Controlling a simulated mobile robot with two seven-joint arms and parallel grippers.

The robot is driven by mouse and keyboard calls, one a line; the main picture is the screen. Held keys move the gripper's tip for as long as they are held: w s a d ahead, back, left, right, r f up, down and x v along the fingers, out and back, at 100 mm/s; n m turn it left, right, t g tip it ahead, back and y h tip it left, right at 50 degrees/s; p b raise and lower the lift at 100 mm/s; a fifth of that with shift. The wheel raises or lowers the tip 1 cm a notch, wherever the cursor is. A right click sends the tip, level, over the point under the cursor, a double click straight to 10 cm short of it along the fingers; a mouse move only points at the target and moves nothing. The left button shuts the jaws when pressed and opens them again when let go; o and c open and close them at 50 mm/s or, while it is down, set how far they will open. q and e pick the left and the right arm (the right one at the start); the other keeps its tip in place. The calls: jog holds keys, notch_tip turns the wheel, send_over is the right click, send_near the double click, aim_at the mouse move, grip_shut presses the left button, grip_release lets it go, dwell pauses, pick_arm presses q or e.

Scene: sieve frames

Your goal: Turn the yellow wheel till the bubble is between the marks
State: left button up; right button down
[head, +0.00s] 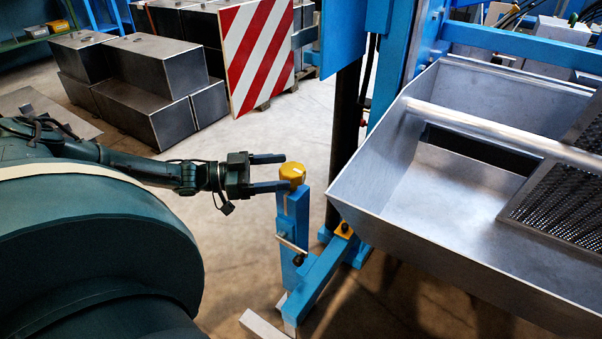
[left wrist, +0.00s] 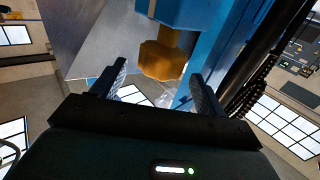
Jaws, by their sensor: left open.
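The yellow wheel (head: 292,172) sits on top of a blue post (head: 293,215) beside the metal sieve trough. My left gripper (head: 285,172) is open, its two fingers reaching from the left to the wheel, one on the far side and one on the near side. In the left wrist view the wheel (left wrist: 162,60) shows between and just beyond the open fingertips (left wrist: 158,72), with gaps on both sides. I cannot make out any bubble or marks in these views. My right gripper is not in view.
The grey metal trough (head: 375,165) with a perforated sheet (head: 565,190) stands close on the right. A blue upright (head: 385,80) rises behind the post. Metal boxes (head: 150,65) and a red-and-white striped board (head: 255,55) stand at the back. The floor in between is clear.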

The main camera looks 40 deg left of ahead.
aim_at(300, 168)
pick_arm(q)
jog(key=b+x, duration=0.1)
jog(key=x, duration=0.4)
jog(key=shift+w+d, duration=0.25)
jog(key=shift+w, duration=0.05)
jog(key=shift+c, duration=0.3)
jog(key=c, duration=0.9)
